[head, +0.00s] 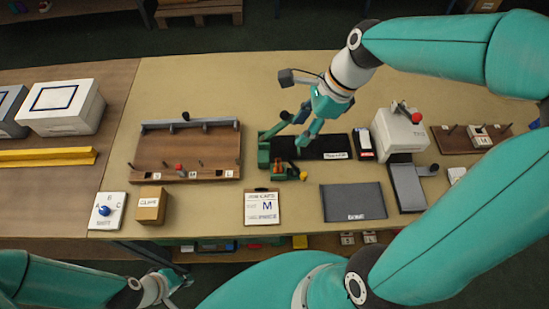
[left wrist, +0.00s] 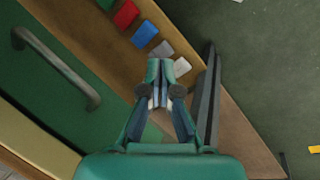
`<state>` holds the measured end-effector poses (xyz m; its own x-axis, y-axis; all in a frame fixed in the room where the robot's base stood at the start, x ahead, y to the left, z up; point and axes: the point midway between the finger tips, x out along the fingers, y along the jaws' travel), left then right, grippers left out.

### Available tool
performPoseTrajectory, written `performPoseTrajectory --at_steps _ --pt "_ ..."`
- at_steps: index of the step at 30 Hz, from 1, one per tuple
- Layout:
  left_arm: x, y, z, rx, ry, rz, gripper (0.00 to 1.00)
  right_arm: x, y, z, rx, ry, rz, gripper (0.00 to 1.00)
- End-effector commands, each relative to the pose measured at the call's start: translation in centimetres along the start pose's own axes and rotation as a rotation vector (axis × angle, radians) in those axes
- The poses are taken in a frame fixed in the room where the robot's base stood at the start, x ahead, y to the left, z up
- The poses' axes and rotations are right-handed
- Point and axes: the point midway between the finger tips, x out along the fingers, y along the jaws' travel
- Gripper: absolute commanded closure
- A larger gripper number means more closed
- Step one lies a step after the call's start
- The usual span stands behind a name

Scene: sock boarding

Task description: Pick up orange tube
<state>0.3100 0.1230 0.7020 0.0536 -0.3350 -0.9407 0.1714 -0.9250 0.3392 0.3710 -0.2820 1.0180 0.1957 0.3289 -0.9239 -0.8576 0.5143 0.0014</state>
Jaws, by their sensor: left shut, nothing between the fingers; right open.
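I cannot clearly make out an orange tube. A small orange-red part (head: 279,167) shows on the green clamp-like device (head: 263,153) at the middle of the table; it is too small to identify. My right gripper (head: 302,136) is open just above this device, near the black mat (head: 325,147). I cannot tell whether it touches anything. My left gripper (head: 178,283) is low, in front of the table's front edge. It is shut and empty, and its closed fingertips show in the left wrist view (left wrist: 160,75).
A wooden pegboard (head: 185,155), a cardboard box (head: 151,205), a clipboard (head: 262,207) and a dark mat (head: 352,201) lie on the table. A white press (head: 398,130) stands at right. The left wrist view shows red (left wrist: 126,14), blue (left wrist: 144,34) and white blocks (left wrist: 181,66) on a shelf.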

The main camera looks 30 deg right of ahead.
Motion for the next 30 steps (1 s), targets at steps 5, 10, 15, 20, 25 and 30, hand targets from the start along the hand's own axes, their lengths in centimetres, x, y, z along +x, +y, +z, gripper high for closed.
performPoseTrajectory --at_steps 5,10,15,20,25,30 --pt "0.2 -0.1 0.0 0.000 0.000 0.000 1.00 3.8 0.2 -0.4 0.007 0.002 0.006 0.51" --pt "0.3 -0.1 0.0 0.000 0.000 0.000 1.00 7.3 0.2 -0.5 0.009 0.002 0.004 0.51" --pt "0.5 -0.2 0.0 0.000 0.000 0.000 1.00 9.6 0.1 -0.6 0.009 0.002 0.000 0.51" --pt "0.5 -0.2 0.0 0.000 0.001 0.000 1.00 10.3 0.1 -0.6 0.010 0.001 -0.003 0.51" --pt "0.3 -0.1 0.0 0.000 0.001 0.000 1.00 12.2 0.1 -0.8 0.011 0.002 0.001 0.51" --pt "0.4 -0.1 0.0 0.000 0.001 0.000 1.00 14.6 0.1 -1.0 0.010 0.002 0.000 0.51"
